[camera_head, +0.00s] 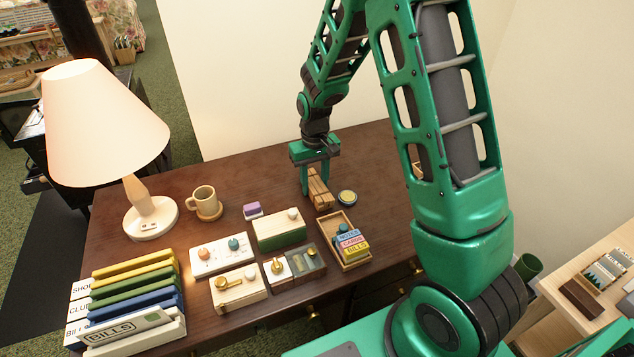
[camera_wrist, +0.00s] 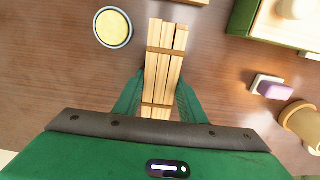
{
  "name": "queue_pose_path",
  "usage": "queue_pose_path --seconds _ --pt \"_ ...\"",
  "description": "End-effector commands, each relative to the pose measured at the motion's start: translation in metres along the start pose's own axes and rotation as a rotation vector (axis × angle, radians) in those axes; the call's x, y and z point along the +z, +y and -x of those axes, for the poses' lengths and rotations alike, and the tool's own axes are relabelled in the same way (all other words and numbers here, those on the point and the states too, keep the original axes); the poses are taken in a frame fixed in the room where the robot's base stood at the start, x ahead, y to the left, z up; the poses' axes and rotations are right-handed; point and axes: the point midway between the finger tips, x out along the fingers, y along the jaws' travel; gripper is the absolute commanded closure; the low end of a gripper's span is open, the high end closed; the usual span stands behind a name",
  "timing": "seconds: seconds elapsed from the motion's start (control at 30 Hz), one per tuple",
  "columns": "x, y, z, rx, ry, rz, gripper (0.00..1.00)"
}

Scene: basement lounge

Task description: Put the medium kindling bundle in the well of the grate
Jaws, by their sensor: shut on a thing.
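My gripper (camera_head: 317,178) is shut on a kindling bundle (camera_head: 320,192) at the back of the dark wooden desk. The bundle is several pale sticks tied with two brown bands. In the wrist view the bundle (camera_wrist: 166,55) sits between the two green fingers (camera_wrist: 160,98) and reaches out past them. It looks tilted in the head view, and I cannot tell whether it touches the desk. No other bundle shows clearly to compare its size. I cannot make out the grate or its well in either view.
A round yellow-topped tin (camera_head: 347,197) is beside the bundle. A wooden tray (camera_head: 334,227) with labelled cards, several control boxes, a mug (camera_head: 204,200), a lamp (camera_head: 104,125) and a file rack (camera_head: 133,320) crowd the desk. Dark furniture (camera_head: 33,140) stands at far left.

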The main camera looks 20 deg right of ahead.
Motion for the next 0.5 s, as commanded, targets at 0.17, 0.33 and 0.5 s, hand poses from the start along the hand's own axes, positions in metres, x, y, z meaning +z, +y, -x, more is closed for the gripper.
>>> queue_pose_path --seconds 0.17,0.33,0.5 --pt "-0.0002 0.0002 -0.0015 0.000 0.000 0.000 0.49" --pt "-0.0002 0.0003 -0.0013 0.000 0.000 -0.001 0.44" --pt "-0.0003 0.0003 -0.0001 0.000 0.001 -0.001 0.44"
